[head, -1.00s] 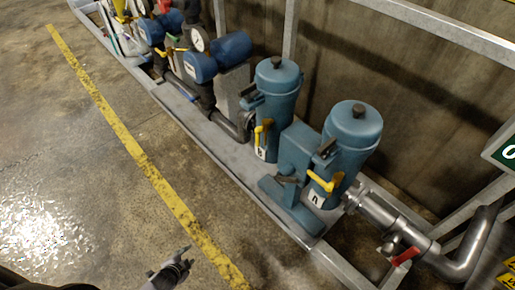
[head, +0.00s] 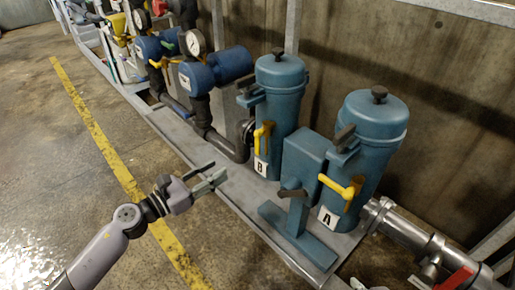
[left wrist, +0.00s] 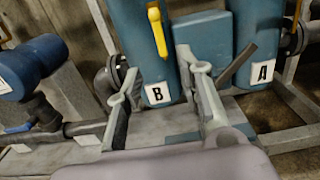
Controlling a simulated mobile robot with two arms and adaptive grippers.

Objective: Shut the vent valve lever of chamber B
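Chamber B (head: 277,105) is a blue cylinder with a dark knob on its lid and a white label marked B. Its yellow vent valve lever (head: 258,137) is on its front, above the label; it also shows in the left wrist view (left wrist: 158,32), pointing roughly up and down. My left gripper (head: 214,177) is open and empty, left of chamber B and apart from it, lower than the lever. In the left wrist view its two fingers (left wrist: 160,107) stand apart on either side of the B label. My right gripper is not seen.
Chamber A (head: 372,133) stands to the right with its own yellow lever (head: 340,187). A blue block with a dark handle (head: 292,193) stands between the chambers. Blue pumps with gauges (head: 215,68) are at the left. The floor left of the skid is clear.

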